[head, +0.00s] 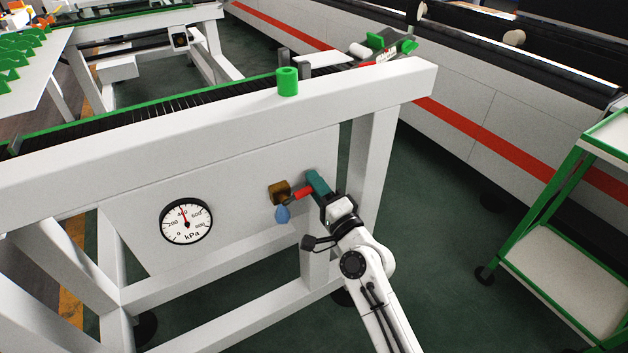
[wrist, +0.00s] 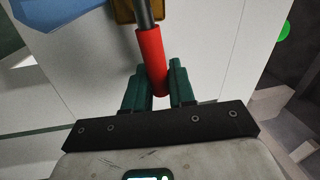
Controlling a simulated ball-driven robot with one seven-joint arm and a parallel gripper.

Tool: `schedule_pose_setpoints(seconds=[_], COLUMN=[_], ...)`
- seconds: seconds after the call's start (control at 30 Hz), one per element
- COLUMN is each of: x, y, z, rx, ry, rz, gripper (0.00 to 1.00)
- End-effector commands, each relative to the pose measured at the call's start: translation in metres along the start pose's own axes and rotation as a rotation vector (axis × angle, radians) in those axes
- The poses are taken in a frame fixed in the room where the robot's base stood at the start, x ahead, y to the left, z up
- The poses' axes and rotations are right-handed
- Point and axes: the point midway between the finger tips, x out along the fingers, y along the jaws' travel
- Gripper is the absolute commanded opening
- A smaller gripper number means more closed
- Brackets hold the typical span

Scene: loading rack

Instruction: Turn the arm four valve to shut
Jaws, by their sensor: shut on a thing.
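The valve has a brass body (head: 278,190) on the white panel of the rack, with a red-sleeved lever (head: 302,193) reaching out to the right. A blue tag (head: 282,214) hangs under the body. In the wrist view the red lever (wrist: 151,62) runs down from its grey stem to between my gripper's green fingers. My gripper (wrist: 157,88) is shut on the red lever near its outer end. In the head view my gripper (head: 312,190) is right of the valve body, and its fingers hide the lever's end. I see no writing naming the valve.
A round kPa gauge (head: 186,221) is on the panel left of the valve. A white rack leg (head: 368,160) stands close behind my gripper. A green-edged trolley (head: 560,220) stands at the right. The green floor (head: 450,240) between is clear.

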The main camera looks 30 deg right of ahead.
Motion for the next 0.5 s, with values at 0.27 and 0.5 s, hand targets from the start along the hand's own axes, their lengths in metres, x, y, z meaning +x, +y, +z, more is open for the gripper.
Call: schedule_pose_setpoints(seconds=[0.27, 0.5], x=[-0.0023, -0.0027], y=[0.0087, 0.0109], z=[-0.0005, -0.0003], rx=[0.101, 0.127], ry=[0.022, 0.028], rz=[0.002, 0.002], gripper=[0.00, 0.00])
